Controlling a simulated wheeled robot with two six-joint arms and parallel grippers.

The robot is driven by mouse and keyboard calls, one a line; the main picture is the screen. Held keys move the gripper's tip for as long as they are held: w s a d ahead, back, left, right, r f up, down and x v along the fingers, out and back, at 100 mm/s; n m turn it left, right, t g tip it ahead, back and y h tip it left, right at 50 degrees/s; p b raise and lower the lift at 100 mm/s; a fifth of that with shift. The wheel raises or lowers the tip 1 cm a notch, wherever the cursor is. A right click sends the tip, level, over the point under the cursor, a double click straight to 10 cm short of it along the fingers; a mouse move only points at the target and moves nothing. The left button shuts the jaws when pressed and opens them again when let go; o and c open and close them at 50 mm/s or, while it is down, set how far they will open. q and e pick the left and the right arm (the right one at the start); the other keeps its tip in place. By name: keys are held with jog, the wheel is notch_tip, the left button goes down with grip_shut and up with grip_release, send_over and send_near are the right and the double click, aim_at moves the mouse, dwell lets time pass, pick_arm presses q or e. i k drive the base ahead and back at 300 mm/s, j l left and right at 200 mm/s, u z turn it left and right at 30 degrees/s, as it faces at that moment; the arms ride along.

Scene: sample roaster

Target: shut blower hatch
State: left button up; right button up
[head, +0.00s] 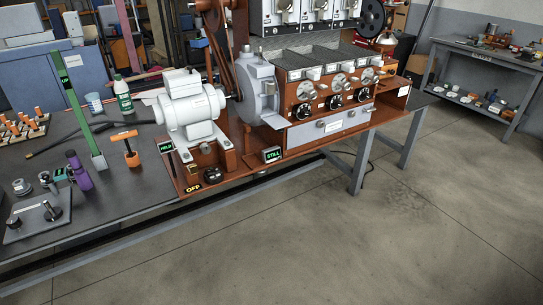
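A rounded grey housing (257,88), which looks like the blower, stands on the brown machine base in the middle of the head view, between the white motor and the roaster drums. A pale flat plate (274,120) juts out at its lower right and looks like an open hatch flap, but I cannot tell for certain. The housing's far side is hidden. Neither of my grippers is in view.
A white motor (190,108) stands left of the housing. Signs read HELD (167,147), STILL (271,155) and OFF (193,188). The roaster's knob panel (332,92) is to the right. A green post (80,115) and bottles crowd the left bench. The floor in front (330,240) is clear.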

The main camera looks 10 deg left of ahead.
aim_at(277, 122)
jog(key=i+j, duration=0.15)
jog(key=j, duration=0.25)
jog(key=i+j, duration=0.15)
jog(key=j, duration=0.2)
jog(key=i+j, duration=0.15)
jog(key=j, duration=0.25)
